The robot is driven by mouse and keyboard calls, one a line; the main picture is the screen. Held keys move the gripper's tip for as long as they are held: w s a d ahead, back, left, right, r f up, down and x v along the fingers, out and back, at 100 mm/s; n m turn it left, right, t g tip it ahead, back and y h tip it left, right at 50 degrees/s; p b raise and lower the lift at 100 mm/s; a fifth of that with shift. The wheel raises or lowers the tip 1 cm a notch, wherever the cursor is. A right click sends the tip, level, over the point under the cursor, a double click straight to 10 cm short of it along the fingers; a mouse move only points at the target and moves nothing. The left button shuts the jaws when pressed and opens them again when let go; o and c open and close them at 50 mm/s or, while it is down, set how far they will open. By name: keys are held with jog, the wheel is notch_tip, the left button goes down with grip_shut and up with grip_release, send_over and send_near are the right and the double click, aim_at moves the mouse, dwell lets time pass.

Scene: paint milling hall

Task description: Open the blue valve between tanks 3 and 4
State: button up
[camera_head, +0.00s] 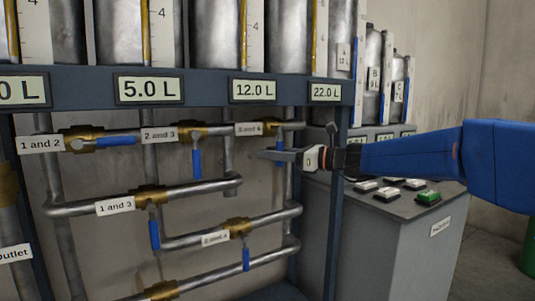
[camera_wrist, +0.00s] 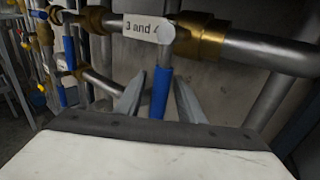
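The blue handle of the valve labelled "3 and 4" hangs straight down (camera_head: 279,153) from its brass fitting on the upper pipe, crosswise to the pipe. In the wrist view the handle (camera_wrist: 160,92) stands between the two grey fingers of my gripper (camera_wrist: 159,95), with a gap visible on each side. The white tag "3 and 4" (camera_wrist: 149,28) is just above the fingers. My gripper (camera_head: 268,154) reaches in from the right in the head view, and its fingers are open. The contact depth along the handle cannot be told.
Other blue valves sit nearby: "2 and 3" (camera_head: 196,162) hangs down, "1 and 2" (camera_head: 115,141) lies along its pipe, and "1 and 3" (camera_head: 154,234) hangs lower. A grey console (camera_head: 385,235) with buttons stands below my arm. A blue frame post (camera_head: 338,180) is close to my gripper.

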jog(key=shift+x, duration=0.8)
grip_shut()
